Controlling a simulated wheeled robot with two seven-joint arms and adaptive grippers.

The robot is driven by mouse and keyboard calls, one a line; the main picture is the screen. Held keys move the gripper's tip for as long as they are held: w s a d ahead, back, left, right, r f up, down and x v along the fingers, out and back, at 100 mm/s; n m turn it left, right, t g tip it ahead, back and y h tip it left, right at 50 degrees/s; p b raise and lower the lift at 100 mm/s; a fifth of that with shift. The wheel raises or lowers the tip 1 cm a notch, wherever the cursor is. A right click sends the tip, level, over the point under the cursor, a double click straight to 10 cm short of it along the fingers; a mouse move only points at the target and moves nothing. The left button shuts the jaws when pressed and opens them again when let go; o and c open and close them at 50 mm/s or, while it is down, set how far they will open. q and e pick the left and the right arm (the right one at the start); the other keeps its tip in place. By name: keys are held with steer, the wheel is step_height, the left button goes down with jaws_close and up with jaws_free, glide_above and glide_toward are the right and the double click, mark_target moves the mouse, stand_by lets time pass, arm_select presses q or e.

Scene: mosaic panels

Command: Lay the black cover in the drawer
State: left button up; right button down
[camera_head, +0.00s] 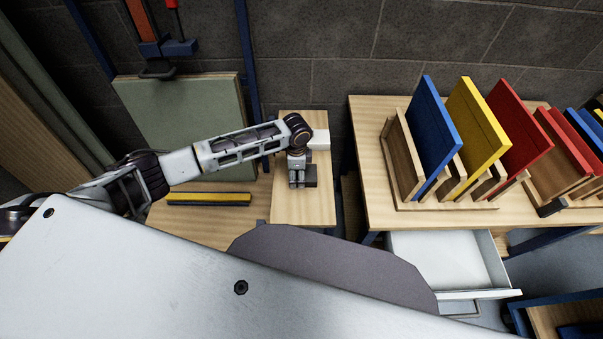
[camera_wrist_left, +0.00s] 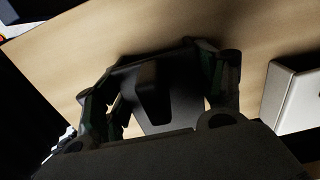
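The black cover (camera_head: 311,175) lies on a narrow wooden table (camera_head: 305,209), beside my left gripper (camera_head: 297,182) in the head view. In the left wrist view, the cover (camera_wrist_left: 155,95) shows as a dark piece with a raised part between the fingers of my left gripper (camera_wrist_left: 165,100). The fingers stand apart, with wood visible in gaps beside the dark piece, so the gripper looks open around it. Shadow hides any contact. The open drawer (camera_head: 437,259) is pale grey, seems empty, and sits under the right table. My right gripper is out of view.
A white box (camera_head: 319,139) stands behind the gripper; its side also shows in the wrist view (camera_wrist_left: 294,98). The right table (camera_head: 378,202) bears racks with blue, yellow and red panels. A yellow-black bar (camera_head: 209,199) lies left. A green board (camera_head: 187,112) leans behind.

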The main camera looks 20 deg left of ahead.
arm_select(q)
steer(key=c, duration=0.4)
steer(key=shift+r, duration=0.1)
steer(key=shift+c, duration=0.2)
steer(key=shift+r, duration=0.8)
step_height(320, 180, up, 7)
steer(key=shift+f+p, duration=0.1)
steer(key=shift+p, duration=0.4)
steer(key=shift+r, duration=0.75)
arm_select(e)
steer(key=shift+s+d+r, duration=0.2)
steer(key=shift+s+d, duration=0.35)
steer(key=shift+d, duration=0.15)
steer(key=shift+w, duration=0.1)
